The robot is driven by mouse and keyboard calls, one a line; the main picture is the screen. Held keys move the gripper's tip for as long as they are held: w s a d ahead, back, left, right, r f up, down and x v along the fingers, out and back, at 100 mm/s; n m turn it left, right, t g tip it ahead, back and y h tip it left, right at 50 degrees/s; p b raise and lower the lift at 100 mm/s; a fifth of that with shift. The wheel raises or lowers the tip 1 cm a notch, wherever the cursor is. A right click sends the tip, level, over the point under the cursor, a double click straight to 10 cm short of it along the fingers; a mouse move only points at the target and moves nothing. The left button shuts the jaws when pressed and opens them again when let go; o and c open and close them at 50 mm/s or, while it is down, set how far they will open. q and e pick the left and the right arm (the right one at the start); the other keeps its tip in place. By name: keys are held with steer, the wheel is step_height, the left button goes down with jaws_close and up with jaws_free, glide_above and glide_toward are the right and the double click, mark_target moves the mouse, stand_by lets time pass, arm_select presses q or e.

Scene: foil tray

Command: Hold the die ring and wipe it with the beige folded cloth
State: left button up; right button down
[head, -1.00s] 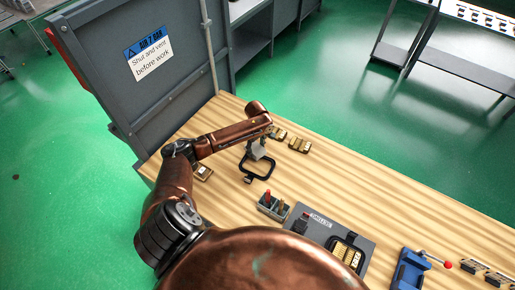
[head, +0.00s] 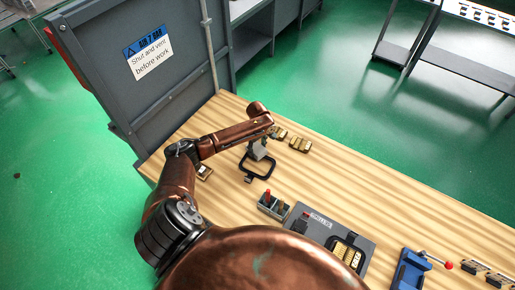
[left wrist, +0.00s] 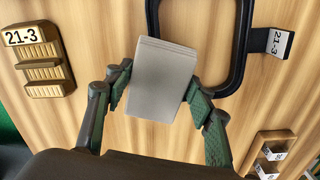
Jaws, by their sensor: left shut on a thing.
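The die ring is a black, rounded square frame with a tab marked 21-3. It lies on the wooden table in the left wrist view (left wrist: 243,50), and also shows in the head view (head: 264,180). My left gripper (left wrist: 160,90) is shut on the folded cloth (left wrist: 162,65), a flat grey-beige block between its two fingers. The cloth's far end overlaps the ring's left side and opening in the left wrist view; I cannot tell whether they touch. In the head view, the cloth (head: 257,152) is partly hidden by my gripper. My right gripper is out of view.
A brass block marked 21-3 (left wrist: 43,62) lies left of the cloth, and another labelled block (left wrist: 270,150) lies lower right. In the head view, a holder with red-handled tools (head: 272,206) and a grey plate (head: 325,229) stand nearer. A grey panel (head: 150,90) rises at the left.

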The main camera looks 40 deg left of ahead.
arm_select(q)
steer(key=shift+f, duration=0.35)
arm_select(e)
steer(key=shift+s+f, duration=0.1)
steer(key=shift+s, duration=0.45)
arm_select(q)
steer(key=shift+f, duration=0.2)
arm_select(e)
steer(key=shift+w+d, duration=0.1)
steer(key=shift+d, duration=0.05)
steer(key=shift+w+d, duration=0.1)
